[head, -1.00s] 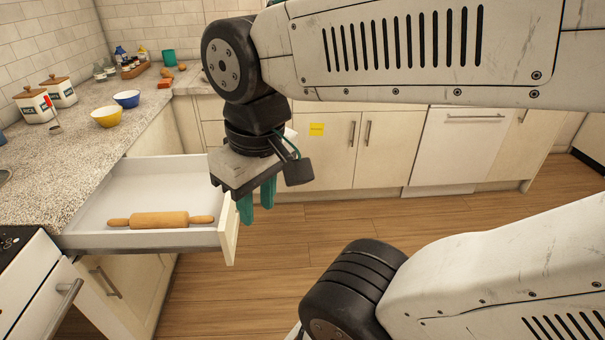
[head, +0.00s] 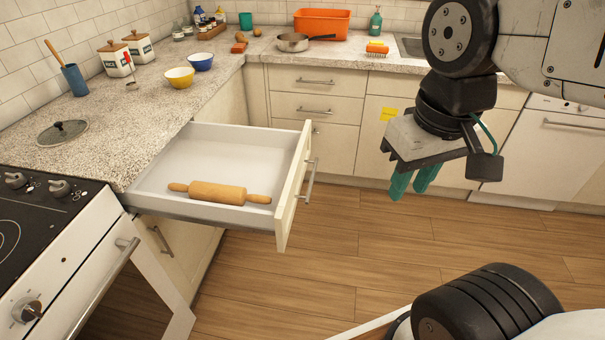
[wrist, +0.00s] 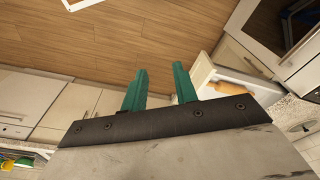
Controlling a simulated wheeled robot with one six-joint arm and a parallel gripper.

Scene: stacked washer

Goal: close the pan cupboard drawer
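A cream drawer (head: 295,187) is pulled far out under the left worktop, with a bar handle (head: 312,180) on its front. A wooden rolling pin (head: 220,192) lies inside on its white bottom. My gripper (head: 410,190) is to the right of the drawer front, clear of it, with its teal fingers pointing down and nothing between them. In the wrist view my gripper (wrist: 160,68) shows two fingers apart. Part of the drawer (wrist: 237,86) and the rolling pin (wrist: 201,70) show to their right in that view. No other drawer stands open.
An oven (head: 90,270) stands left of the drawer, and a cupboard handle (head: 160,240) shows below it. Closed drawers (head: 317,109) and a cupboard with a yellow note (head: 389,114) line the back. Wooden floor (head: 350,240) is clear between drawer and gripper.

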